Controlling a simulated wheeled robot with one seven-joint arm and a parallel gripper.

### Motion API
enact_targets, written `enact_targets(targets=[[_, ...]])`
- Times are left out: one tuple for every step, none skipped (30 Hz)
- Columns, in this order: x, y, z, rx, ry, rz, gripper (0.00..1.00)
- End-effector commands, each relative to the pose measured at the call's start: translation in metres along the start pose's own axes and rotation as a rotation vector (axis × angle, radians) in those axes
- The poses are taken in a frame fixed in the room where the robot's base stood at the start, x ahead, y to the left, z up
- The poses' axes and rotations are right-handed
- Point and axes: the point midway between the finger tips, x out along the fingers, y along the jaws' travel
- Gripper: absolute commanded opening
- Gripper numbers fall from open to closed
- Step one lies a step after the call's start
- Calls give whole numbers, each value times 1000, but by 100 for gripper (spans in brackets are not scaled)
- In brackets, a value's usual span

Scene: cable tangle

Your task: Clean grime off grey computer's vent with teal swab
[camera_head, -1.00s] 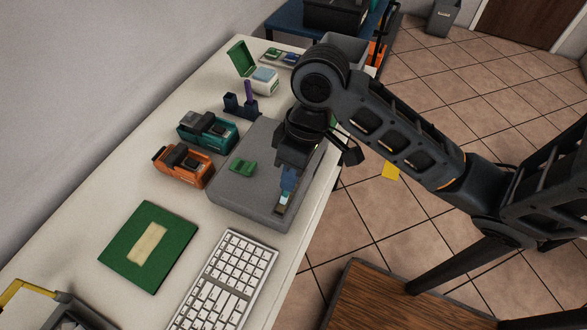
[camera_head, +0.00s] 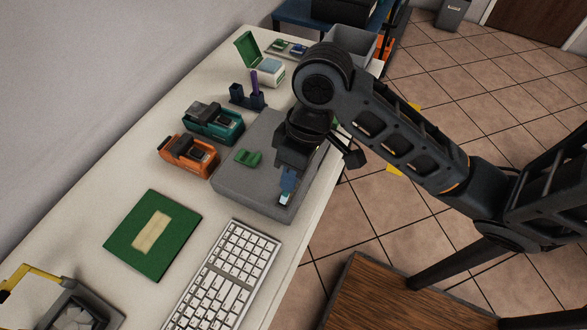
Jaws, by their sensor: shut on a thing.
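The grey computer (camera_head: 232,186) is a flat grey box lying on the white table, with a small green piece (camera_head: 248,157) on top. My gripper (camera_head: 289,169) points down over its near right part and is shut on the swab (camera_head: 287,181). The swab looks blue rather than teal here and has a pale lower end. That end is at the top face near the computer's near right corner; I cannot tell whether it touches. The vent and any grime on it are too small or hidden by the swab and gripper to make out.
An orange device (camera_head: 189,156) and a teal device (camera_head: 213,123) stand left of the computer. A dark holder (camera_head: 246,97) with a purple stick is behind. A white keyboard (camera_head: 232,275) and a green board (camera_head: 153,233) lie in front. The table's right edge is close.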

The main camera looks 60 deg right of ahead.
Motion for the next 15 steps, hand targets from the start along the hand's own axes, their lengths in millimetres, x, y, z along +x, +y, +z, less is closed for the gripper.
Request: enact_targets(targets=[[0, 0, 0, 0, 0, 0, 0], [0, 0, 0, 0, 0, 0, 0], [0, 0, 0, 0, 0, 0, 0], [0, 0, 0, 0, 0, 0, 0], [0, 0, 0, 0, 0, 0, 0], [0, 0, 0, 0, 0, 0, 0], [0, -1, 0, 0, 0, 0, 0], [0, -1, 0, 0, 0, 0, 0], [1, -2, 0, 0, 0, -1, 0], [1, -3, 0, 0, 0, -1, 0], [1, -4, 0, 0, 0, -1, 0], [2, -6, 0, 0, 0, -1, 0], [2, -7, 0, 1, 0, -1, 0], [2, -8, 0, 1, 0, -1, 0], [2, -10, 0, 1, 0, -1, 0]])
